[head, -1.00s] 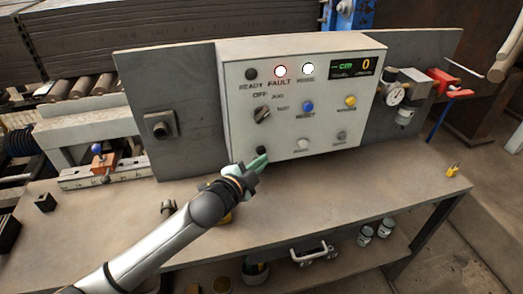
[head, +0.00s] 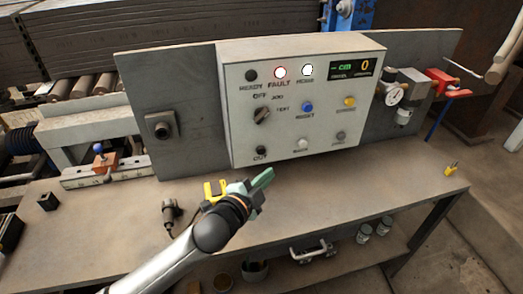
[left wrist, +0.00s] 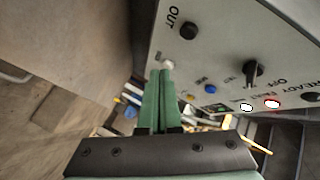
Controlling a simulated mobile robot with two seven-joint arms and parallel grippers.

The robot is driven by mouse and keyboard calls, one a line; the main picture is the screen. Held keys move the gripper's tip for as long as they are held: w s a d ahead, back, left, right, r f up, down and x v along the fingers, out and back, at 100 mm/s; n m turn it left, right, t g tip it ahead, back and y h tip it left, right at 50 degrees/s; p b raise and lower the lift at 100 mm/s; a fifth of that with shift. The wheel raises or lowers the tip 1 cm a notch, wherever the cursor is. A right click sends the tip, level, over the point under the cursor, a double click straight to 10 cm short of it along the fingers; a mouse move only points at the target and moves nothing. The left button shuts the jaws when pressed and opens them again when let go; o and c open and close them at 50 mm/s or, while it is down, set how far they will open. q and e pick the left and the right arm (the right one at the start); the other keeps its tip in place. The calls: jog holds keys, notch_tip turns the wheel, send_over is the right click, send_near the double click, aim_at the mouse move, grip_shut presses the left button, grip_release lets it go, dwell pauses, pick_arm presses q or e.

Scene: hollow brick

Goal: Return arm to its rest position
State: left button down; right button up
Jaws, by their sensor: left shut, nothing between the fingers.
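My left gripper (head: 262,180) has green fingers and is shut with nothing between them. In the head view it is above the bench top, in front of and below the control box (head: 285,120), apart from its face. In the left wrist view the shut fingers (left wrist: 158,85) point toward the box face, with the black OUT button (left wrist: 189,31) up and to the right. The OUT button also shows in the head view (head: 261,151), left of and above the fingertips. My right gripper is not in view.
A yellow object (head: 213,190) and a dark tool (head: 170,213) lie near my left arm on the bench (head: 340,195). A gauge (head: 394,92) stands right of the box.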

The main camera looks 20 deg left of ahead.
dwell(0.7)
pick_arm(q)
jog(key=s+f+n+g, duration=0.1)
jog(key=s+f, duration=0.2)
jog(key=f, duration=0.1)
jog(key=s+f+n+g, duration=0.1)
jog(key=s+f+n, duration=0.1)
jog(key=f, duration=0.3)
jog(key=s+f+n+g, duration=0.1)
jog(key=s+f+n, duration=0.1)
jog(key=s+f, duration=0.2)
jog(key=shift+s+f, duration=0.3)
jog(key=shift+f, duration=0.25)
jog(key=s+a+f+n+g, duration=0.1)
jog(key=s+f+n+g, duration=0.1)
jog(key=s+f+n, duration=0.4)
jog(key=s+f, duration=0.4)
jog(key=s, duration=0.3)
jog(key=shift+s+a+n+g, duration=0.15)
jog(key=shift+s+n+g, duration=0.15)
jog(key=shift+s+g, duration=0.1)
jog(key=shift+f, duration=0.1)
